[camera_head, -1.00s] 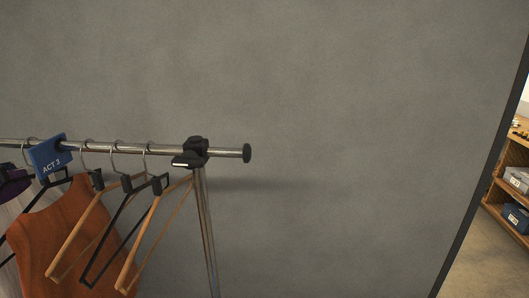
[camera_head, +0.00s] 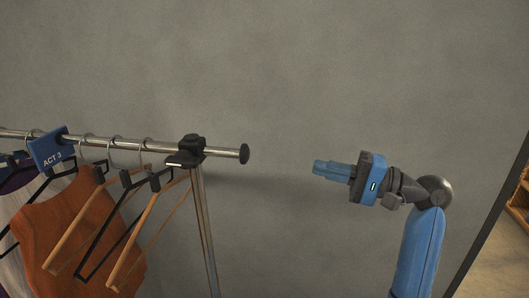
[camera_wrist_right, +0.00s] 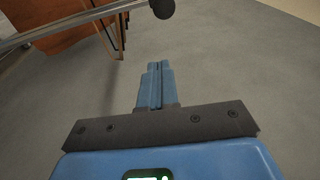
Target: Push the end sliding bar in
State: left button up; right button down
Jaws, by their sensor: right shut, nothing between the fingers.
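The end sliding bar (camera_head: 225,152) is a chrome tube with a round black end cap (camera_head: 244,154). It sticks out to the right of the black clamp (camera_head: 187,150) on top of the rack's upright post. My right gripper (camera_head: 318,168) is blue, shut and empty, and points left toward the cap with a clear gap between them. It is also in the right wrist view (camera_wrist_right: 152,68), where the black cap (camera_wrist_right: 162,8) shows at the top edge, beyond the fingertips. My left gripper is not in view.
A blue ACT 3 tag (camera_head: 51,149), wooden and black hangers and an orange garment (camera_head: 68,232) hang from the rail left of the clamp. A grey wall is behind. The space right of the cap is free apart from my right arm.

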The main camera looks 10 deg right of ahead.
notch_tip(320, 180, up, 3)
jog(key=s+n+g, duration=0.2)
jog(key=p, duration=0.5)
send_near(247, 154)
jog(key=shift+g, duration=0.4)
jog(key=x, duration=0.6)
jog(key=shift+w, duration=0.3)
jog(key=shift+w+a, duration=0.15)
jog(key=shift+a, duration=0.15)
jog(key=x, duration=0.4)
jog(key=shift+r+p, duration=0.1)
jog(key=shift+p, duration=0.25)
jog(key=shift+w+a, duration=0.15)
jog(key=shift+a, duration=0.15)
